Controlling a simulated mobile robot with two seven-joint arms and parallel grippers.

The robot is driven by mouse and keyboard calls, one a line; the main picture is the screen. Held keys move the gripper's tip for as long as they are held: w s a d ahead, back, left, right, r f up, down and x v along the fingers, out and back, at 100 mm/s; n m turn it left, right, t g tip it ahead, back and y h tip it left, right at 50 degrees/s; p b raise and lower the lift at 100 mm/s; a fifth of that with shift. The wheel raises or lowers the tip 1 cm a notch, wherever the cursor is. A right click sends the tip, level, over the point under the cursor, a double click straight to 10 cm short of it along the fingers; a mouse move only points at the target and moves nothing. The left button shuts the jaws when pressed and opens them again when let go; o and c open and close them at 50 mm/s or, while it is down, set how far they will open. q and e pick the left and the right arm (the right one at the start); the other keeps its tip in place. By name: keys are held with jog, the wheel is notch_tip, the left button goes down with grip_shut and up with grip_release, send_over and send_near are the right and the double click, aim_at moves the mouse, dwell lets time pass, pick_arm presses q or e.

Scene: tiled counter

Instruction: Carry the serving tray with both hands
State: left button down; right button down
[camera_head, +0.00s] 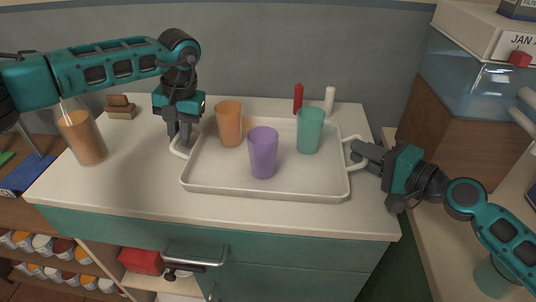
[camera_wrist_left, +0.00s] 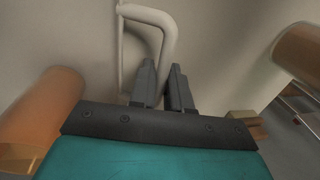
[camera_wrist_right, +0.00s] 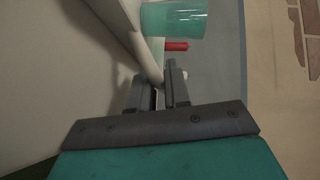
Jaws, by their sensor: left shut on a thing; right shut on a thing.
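The white serving tray (camera_head: 225,183) is on or just above the counter; I cannot tell which. It carries an orange cup (camera_head: 229,124), a purple cup (camera_head: 263,153) and a teal cup (camera_head: 310,130), all upright. My left gripper (camera_head: 181,143) is shut on the tray's left handle, which also shows in the left wrist view (camera_wrist_left: 165,30). My right gripper (camera_head: 356,152) is shut on the tray's right handle. In the right wrist view the fingers (camera_wrist_right: 166,90) close at the tray's edge, and the teal cup (camera_wrist_right: 173,19) is beyond them.
A carafe of orange liquid (camera_head: 82,137) stands on the counter (camera_head: 130,180) at the left, with brown blocks (camera_head: 121,106) behind it. A red bottle (camera_head: 298,98) and a white bottle (camera_head: 329,99) stand behind the tray. A wooden box (camera_head: 450,125) is at the right.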

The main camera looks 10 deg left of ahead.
pick_arm(q)
jog(key=shift+r, duration=0.15)
pick_arm(e)
jog(key=shift+r, duration=0.15)
